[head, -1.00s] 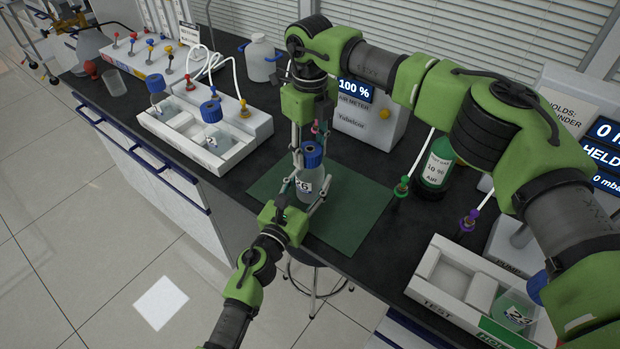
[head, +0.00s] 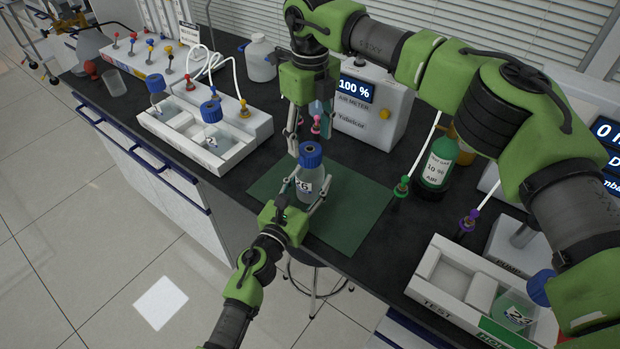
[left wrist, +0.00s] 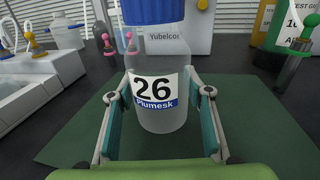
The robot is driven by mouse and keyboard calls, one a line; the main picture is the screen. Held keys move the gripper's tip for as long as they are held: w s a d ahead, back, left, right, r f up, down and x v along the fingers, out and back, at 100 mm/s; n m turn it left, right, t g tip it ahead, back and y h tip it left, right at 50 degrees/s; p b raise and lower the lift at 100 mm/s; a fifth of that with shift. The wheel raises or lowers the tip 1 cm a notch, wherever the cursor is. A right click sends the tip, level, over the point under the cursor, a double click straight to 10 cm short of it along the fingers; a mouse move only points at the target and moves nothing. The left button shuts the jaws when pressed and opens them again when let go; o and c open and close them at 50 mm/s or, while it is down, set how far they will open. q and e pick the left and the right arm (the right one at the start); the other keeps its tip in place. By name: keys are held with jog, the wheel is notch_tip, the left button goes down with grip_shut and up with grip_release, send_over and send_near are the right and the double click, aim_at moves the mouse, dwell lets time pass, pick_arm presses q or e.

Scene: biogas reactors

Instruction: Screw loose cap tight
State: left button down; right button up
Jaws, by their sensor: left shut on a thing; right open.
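A clear bottle (head: 304,184) labelled 26 stands upright at the green mat (head: 358,215), with a blue cap (head: 311,155) on top. The bottle (left wrist: 160,60) and the lower part of its blue cap (left wrist: 152,10) also show in the left wrist view. My left gripper (head: 305,203) is shut on the bottle's body, with one finger on each side. My right gripper (head: 307,140) is open and empty, pointing down just above and behind the cap, apart from it. I cannot tell how tight the cap sits.
A white rack (head: 160,128) with blue-capped bottles stands at the left. The air meter (head: 372,108) stands behind the mat, and a green bottle (head: 437,165) is to its right. A white tray (head: 432,280) with bottle 29 (head: 514,313) is at the lower right.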

aim_at(310, 150)
jog(key=shift+r, duration=0.15)
jog(key=shift+c, duration=0.3)
jog(key=n, duration=0.1)
jog(key=r+n, duration=0.1)
jog(key=n, duration=0.1)
jog(key=shift+r, duration=0.25)
jog(key=r+n, duration=0.1)
jog(key=n, duration=0.1)
jog(key=r+n, duration=0.1)
jog(key=n, duration=0.1)
jog(key=shift+f, duration=0.15)
jog(key=shift+f, duration=3.95)
jog(key=c, duration=1.1)
jog(key=o, duration=1.3)
jog(key=shift+c, duration=0.2)
